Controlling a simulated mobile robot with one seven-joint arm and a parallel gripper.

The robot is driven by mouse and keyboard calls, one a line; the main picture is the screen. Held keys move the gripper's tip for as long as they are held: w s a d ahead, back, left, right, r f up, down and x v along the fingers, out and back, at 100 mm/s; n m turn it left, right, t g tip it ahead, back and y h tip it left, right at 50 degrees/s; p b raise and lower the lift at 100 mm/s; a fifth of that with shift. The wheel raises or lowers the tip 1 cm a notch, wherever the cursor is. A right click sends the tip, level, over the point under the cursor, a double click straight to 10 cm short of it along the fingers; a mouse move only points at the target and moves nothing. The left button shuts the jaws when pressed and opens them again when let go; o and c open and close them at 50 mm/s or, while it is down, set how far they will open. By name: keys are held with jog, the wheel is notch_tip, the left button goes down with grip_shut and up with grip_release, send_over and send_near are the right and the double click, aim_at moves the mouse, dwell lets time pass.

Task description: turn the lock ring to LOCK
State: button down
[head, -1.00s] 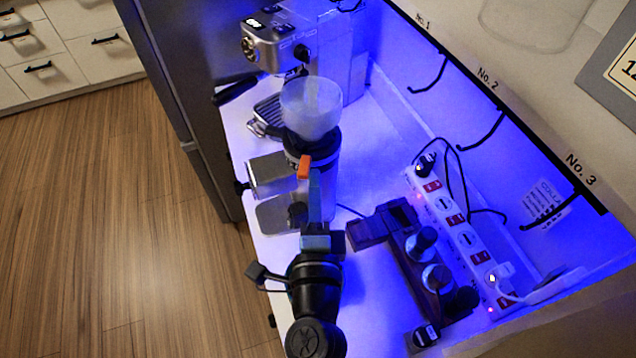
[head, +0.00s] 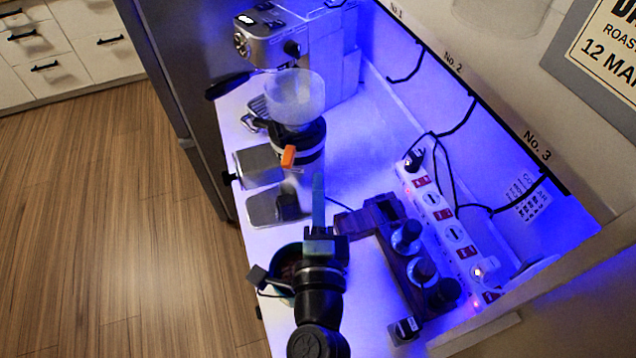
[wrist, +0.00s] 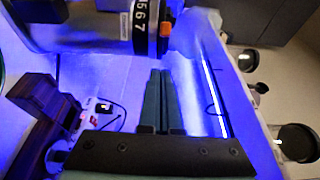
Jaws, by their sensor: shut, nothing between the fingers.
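The grinder has a translucent hopper (head: 296,97) on top and a black collar (head: 297,137) below it, which I take for the lock ring. An orange tab (head: 288,156) stands out at the collar's front. No LOCK mark is readable. My gripper (head: 318,178) is shut and empty, to the right of the tab and apart from it. Its fingertips also show in the wrist view (wrist: 160,76), short of the grinder.
An espresso machine (head: 270,40) stands behind the grinder. To the right are a dark wooden holder (head: 388,240) with several knobbed tools and a white power strip (head: 440,215) with cables. A dark round container (head: 290,262) is close by my wrist.

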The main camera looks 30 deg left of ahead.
jog(key=s+b, duration=0.2)
jog(key=s, duration=0.5)
jog(key=shift+s+a, duration=0.25)
jog(key=shift+s, duration=0.15)
jog(key=shift+d, duration=0.1)
jog(key=shift+r, duration=0.1)
jog(key=w+d+r+n+t, duration=0.25)
jog(key=w+r+n, duration=0.25)
jog(key=r, duration=0.5)
jog(key=w+d+r+n+t, duration=0.25)
jog(key=w+r+n, duration=0.2)
jog(key=r, duration=0.65)
jog(key=s+d+r+n+t+h, duration=0.1)
jog(key=s+d+r+t+h, duration=0.1)
jog(key=d+r, duration=0.4)
jog(key=s+d+r+n+t+h, duration=0.1)
jog(key=d+r+t+h, duration=0.4)
jog(key=r, duration=1.2)
jog(key=shift+s+d+r+h, duration=0.25)
jog(key=shift+s+d+h, duration=0.4)
jog(key=shift+h, duration=0.45)
